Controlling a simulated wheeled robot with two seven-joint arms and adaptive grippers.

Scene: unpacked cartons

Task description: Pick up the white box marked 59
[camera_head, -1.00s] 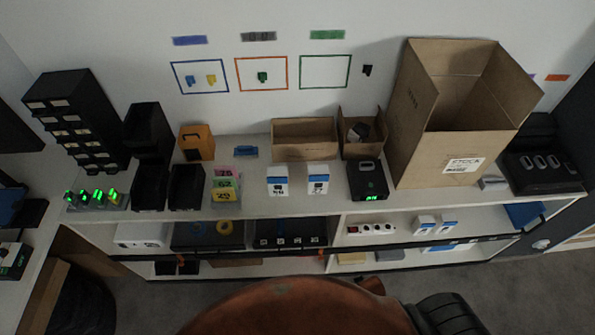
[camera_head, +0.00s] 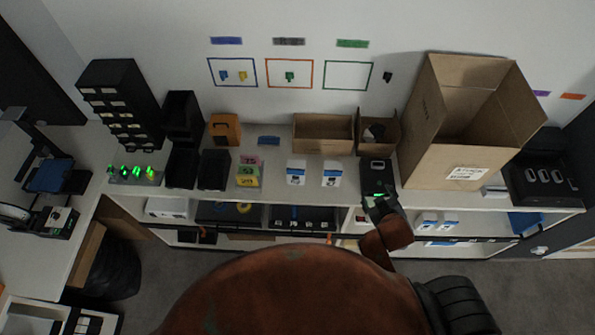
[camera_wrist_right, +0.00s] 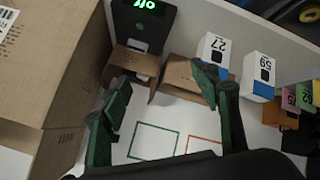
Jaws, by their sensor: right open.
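The white box marked 59 (camera_head: 296,172) stands upright on the top shelf, left of a similar white box marked 27 (camera_head: 332,174). Both have blue patches. In the right wrist view, box 59 (camera_wrist_right: 259,78) is at the upper right, upside down in the picture, beside box 27 (camera_wrist_right: 213,53). My right gripper (camera_head: 380,204) is at the shelf's front edge, by the black device and to the right of both boxes. In the wrist view its fingers (camera_wrist_right: 165,95) are apart with nothing held. My left gripper is out of view.
A black device with a green display (camera_head: 377,176) stands right of box 27. Coloured notes (camera_head: 247,173) stand left of box 59. Small open cartons (camera_head: 323,133) sit behind, and a large carton (camera_head: 452,150) stands to the right. Bare shelf lies before the boxes.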

